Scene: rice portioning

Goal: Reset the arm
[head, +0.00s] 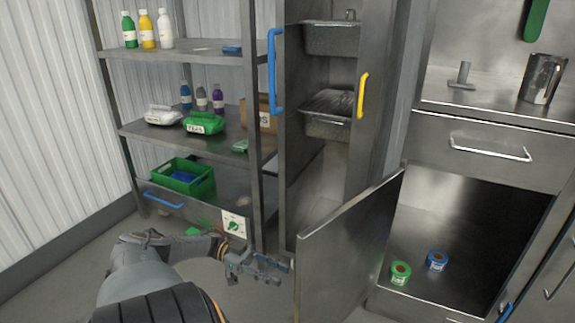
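My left arm comes in from the bottom left, with its dark grey gripper (268,268) low in the middle of the head view. The gripper is in front of the shelf's right post and just left of the open metal cabinet door (345,245). I see nothing clearly held in it, but its fingers are small and overlap, so I cannot tell how far apart they are. I cannot tell whether the gripper touches the door. My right arm and gripper are not in view.
A metal shelf (190,130) with bottles, packs and a green crate (205,187) stands left. A tall cabinet with metal pans (330,38) is open behind. Floor at lower left is clear.

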